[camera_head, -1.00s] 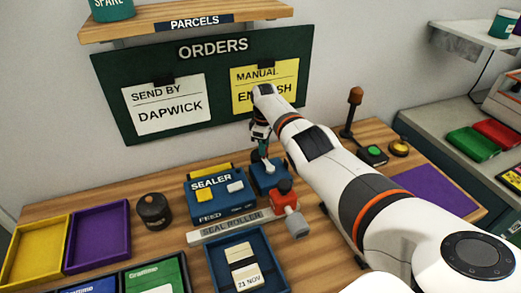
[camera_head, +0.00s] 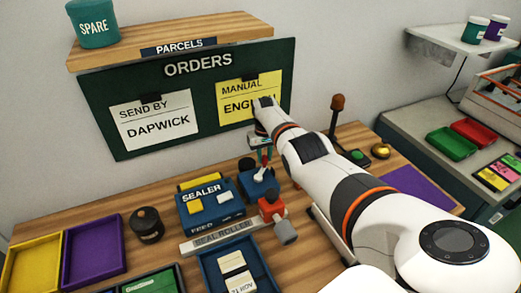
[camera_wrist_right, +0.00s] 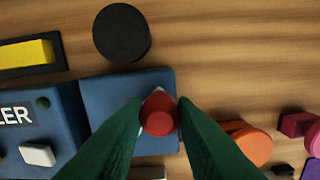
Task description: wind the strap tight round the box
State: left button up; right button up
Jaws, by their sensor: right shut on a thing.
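My right gripper (camera_head: 264,158) reaches down over a small blue unit (camera_head: 251,188) beside the sealer (camera_head: 205,208). In the right wrist view its green fingers (camera_wrist_right: 159,122) are shut on a red round knob (camera_wrist_right: 158,118) above the blue unit (camera_wrist_right: 98,98). A small cream box (camera_head: 233,264) with a dated label lies in a blue tray (camera_head: 211,270) at the front. I cannot make out a strap clearly. My left gripper is out of view.
A red press with a grey cylinder (camera_head: 273,210) stands just in front of the blue unit. A dark round pot (camera_head: 147,225), a purple tray (camera_head: 121,249) and a yellow tray (camera_head: 12,272) are at left. A dark round thing (camera_wrist_right: 121,33) stands behind the blue unit.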

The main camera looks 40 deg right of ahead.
jog(key=m+p, duration=0.1)
jog(key=s+m+p, duration=0.1)
jog(key=m+p, duration=0.1)
jog(key=shift+s+d+r, duration=0.25)
jog(key=shift+s+d, duration=0.05)
jog(key=shift+s+f+m+p, duration=0.1)
jog(key=shift+s+m+p, duration=0.2)
jog(key=shift+m+p, duration=0.4)
jog(key=shift+s+f+m+p, duration=0.1)
jog(key=shift+s+m+p, duration=0.25)
jog(key=shift+m, duration=0.55)
jog(key=o, duration=1)
jog(key=shift+r+p, duration=0.5)
jog(key=shift+r, duration=0.05)
jog(key=shift+r+p, duration=0.7)
jog(key=shift+r, duration=4.75)
